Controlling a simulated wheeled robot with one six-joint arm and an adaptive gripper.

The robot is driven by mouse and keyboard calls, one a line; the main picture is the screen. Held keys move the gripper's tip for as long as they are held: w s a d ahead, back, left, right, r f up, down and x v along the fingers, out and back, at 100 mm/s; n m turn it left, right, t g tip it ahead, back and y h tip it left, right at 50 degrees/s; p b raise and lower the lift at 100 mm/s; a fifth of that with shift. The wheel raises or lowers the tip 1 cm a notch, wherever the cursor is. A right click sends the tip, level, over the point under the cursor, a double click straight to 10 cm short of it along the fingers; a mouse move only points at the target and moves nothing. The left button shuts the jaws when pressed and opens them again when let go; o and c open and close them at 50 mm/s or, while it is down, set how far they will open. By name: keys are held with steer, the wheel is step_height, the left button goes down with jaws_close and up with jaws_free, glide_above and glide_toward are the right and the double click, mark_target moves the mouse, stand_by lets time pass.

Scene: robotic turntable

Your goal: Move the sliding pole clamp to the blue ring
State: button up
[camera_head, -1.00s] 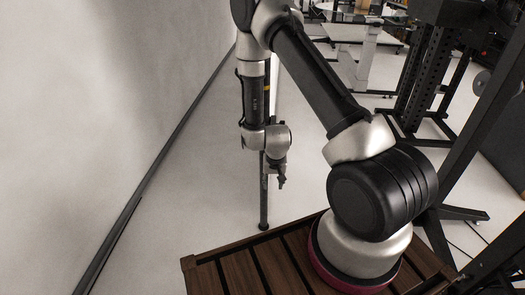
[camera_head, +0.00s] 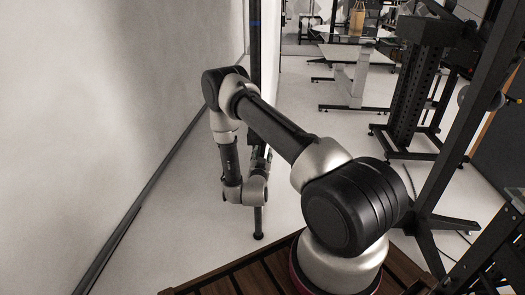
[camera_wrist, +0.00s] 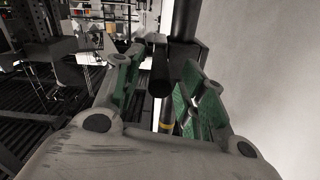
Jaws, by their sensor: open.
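A black upright pole (camera_head: 257,60) stands on the floor by the wall. The blue ring (camera_head: 256,23) is a thin band near the pole's visible top. In the wrist view, the sliding pole clamp (camera_wrist: 190,53) is a dark block around the pole (camera_wrist: 186,18), with a black rounded handle (camera_wrist: 161,72) sticking out toward me. My gripper (camera_wrist: 166,74) is open, its green-padded fingers on either side of the handle, with gaps visible. In the head view the clamp and fingers are largely hidden behind my arm, well below the blue ring.
A yellow band (camera_wrist: 167,127) shows between the fingers in the wrist view. The pale wall (camera_head: 110,120) is close on the left. A black frame (camera_head: 440,160) and a work table (camera_head: 355,55) stand to the right, with open floor between.

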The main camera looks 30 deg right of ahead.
steer(key=shift+x, duration=2.25)
jaws_close()
